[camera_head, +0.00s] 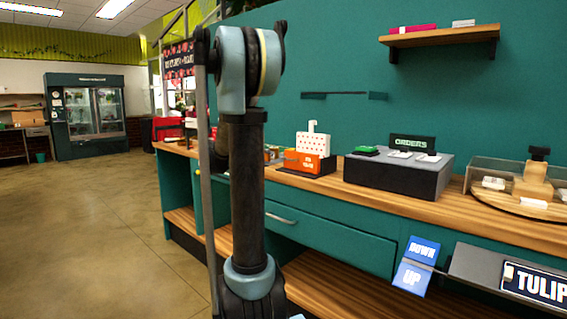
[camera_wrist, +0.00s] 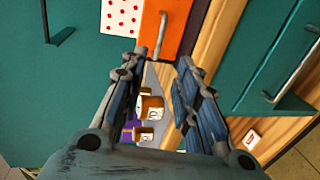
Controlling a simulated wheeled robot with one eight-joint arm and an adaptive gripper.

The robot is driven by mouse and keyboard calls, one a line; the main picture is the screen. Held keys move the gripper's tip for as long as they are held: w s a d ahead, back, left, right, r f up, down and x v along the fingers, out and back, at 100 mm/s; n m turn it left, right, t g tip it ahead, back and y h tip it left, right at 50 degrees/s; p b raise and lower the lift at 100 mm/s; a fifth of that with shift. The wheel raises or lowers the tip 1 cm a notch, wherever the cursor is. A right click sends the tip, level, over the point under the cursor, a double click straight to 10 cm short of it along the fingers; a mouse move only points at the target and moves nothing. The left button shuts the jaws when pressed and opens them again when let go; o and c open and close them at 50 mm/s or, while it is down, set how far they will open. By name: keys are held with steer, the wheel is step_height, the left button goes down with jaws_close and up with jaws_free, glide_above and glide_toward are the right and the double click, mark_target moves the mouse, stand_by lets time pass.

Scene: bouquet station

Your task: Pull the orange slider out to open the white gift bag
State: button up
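The white gift bag with red dots (camera_head: 313,144) stands on the counter, with an orange part (camera_head: 308,162) at its base. In the wrist view the white dotted bag (camera_wrist: 121,17) is at the top edge, cut off by the frame. Beside it is an orange panel (camera_wrist: 172,22) with a grey bar handle. My gripper (camera_wrist: 163,57) is open and empty, its two fingers spread apart. The handle shows just beyond the fingertips and between them; I cannot tell the exact gap. In the head view my arm hides the gripper.
Small tan jars (camera_wrist: 151,107) and a purple item (camera_wrist: 130,130) show between the fingers. A grey box with an ORDERS sign (camera_head: 412,143) stands right of the bag. The counter's drawer (camera_head: 320,235) is below. A round wooden tray (camera_head: 505,207) is further right.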

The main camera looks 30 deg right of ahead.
mark_target(286, 159)
steer(key=x, duration=1.3)
steer(key=shift+w, duration=0.1)
